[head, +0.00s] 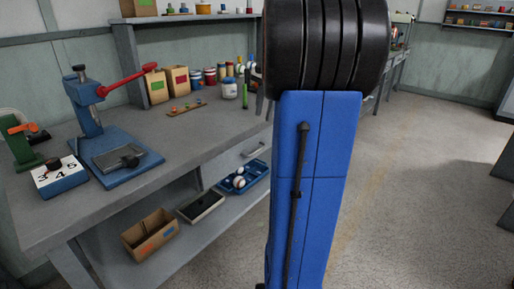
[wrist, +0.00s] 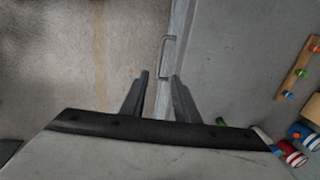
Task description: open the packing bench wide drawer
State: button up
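The wide drawer's grey front (head: 232,163) is under the bench top, beside my blue arm in the head view. It looks closed, though my arm hides its right part. Its pale bar handle (head: 254,149) shows just left of my arm. In the wrist view the handle (wrist: 167,50) is beyond the fingertips, near the middle top. My gripper (wrist: 158,80) has its two dark fingers apart, with nothing held between them. The fingers are not touching the handle. In the head view my arm hides most of the gripper.
The bench top (head: 205,127) carries a red-levered press (head: 92,105), a number block (head: 59,177), boxes and jars. A lower shelf holds a cardboard box (head: 150,235), a dark tray (head: 201,206) and a blue tray (head: 262,169) with balls. Floor (head: 420,200) right of my arm is clear.

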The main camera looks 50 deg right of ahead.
aim_at(258, 145)
jog(key=w+f, duration=0.1)
jog(key=f, duration=0.4)
jog(key=w+f, duration=0.1)
jog(key=f, duration=0.4)
jog(key=w+f, duration=0.1)
jog(key=f, duration=0.4)
jog(key=shift+a+f, duration=0.15)
jog(key=shift+f, duration=0.15)
grip_shut()
